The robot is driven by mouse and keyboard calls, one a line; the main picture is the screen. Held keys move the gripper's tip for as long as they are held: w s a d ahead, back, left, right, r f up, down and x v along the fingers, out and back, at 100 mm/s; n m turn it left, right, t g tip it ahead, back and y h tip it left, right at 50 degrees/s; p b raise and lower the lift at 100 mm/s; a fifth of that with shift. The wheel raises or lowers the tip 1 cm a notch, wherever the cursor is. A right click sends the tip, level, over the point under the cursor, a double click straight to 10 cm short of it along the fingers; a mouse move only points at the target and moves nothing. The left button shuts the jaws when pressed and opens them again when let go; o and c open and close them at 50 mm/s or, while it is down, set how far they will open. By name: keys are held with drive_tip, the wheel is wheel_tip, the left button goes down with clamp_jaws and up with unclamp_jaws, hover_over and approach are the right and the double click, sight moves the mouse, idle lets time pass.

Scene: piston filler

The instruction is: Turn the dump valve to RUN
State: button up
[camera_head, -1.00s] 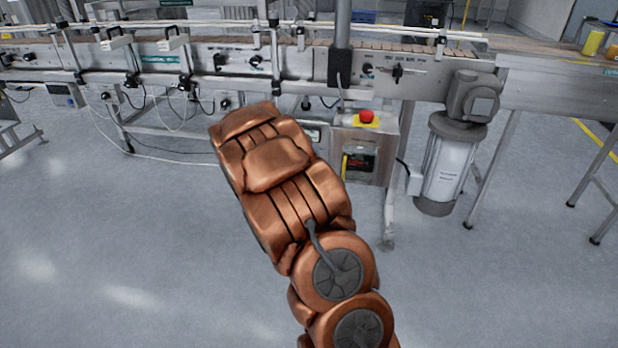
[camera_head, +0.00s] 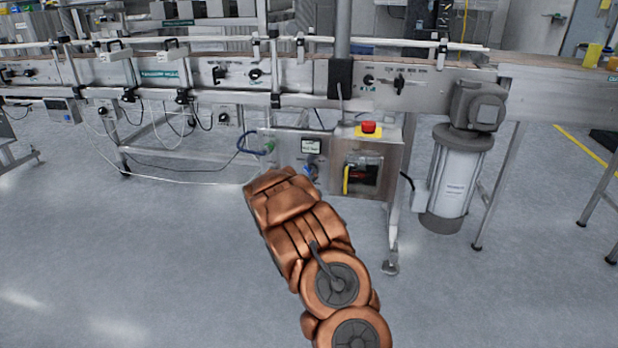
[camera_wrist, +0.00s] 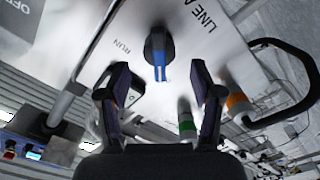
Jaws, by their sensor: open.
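In the wrist view a dark round knob with a blue handle (camera_wrist: 159,56) sits on a pale panel, between a RUN label at its left and lettering starting "LINE A" at its right. I take it as the dump valve. Its blue handle points toward the bottom of the picture, not at RUN. My gripper (camera_wrist: 160,80) is open, with one finger on each side below the knob, and nothing between the fingers touches it visibly. In the head view my arm hides the gripper; a small blue part shows on the panel (camera_head: 310,169) just beyond my wrist.
A control box with a red emergency button (camera_head: 368,127) and yellow-handled switch (camera_head: 346,179) stands just right. A motor (camera_head: 455,180) hangs further right under the conveyor (camera_head: 420,80).

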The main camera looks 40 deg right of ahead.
drive_tip(key=shift+b+x, duration=0.55)
drive_tip(key=shift+x, duration=1.25)
drive_tip(key=c, duration=1.1)
